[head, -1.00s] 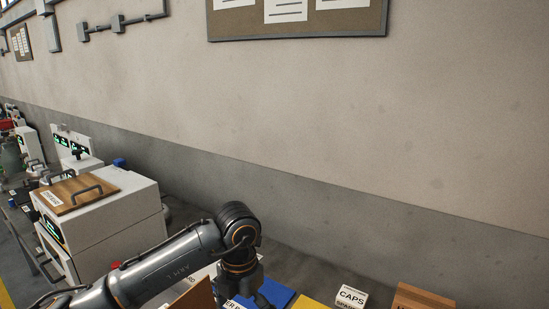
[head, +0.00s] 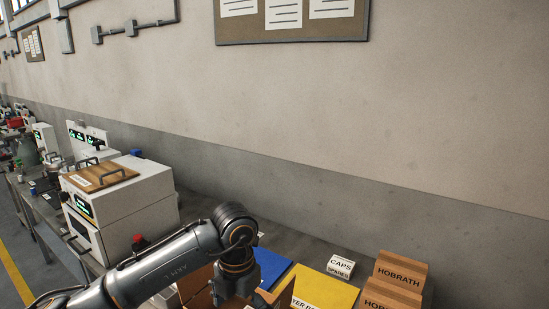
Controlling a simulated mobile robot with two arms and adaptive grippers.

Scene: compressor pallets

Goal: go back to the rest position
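One dark grey arm of mine, with orange rings, comes in from the lower left in the head view and bends down at its wrist. The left gripper (head: 235,298) is at the bottom edge, in front of a brown open box (head: 197,288) and a blue flat sheet (head: 272,266). Its fingertips are cut off or too dark to make out, so I cannot tell its opening. My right gripper is not in the view.
A white machine (head: 135,215) with a wooden lid stands on the bench at left. At right are a yellow sheet (head: 330,288), a white CAPS box (head: 341,268) and brown HOBRATH boxes (head: 399,276). The wall (head: 330,120) behind has free space before it.

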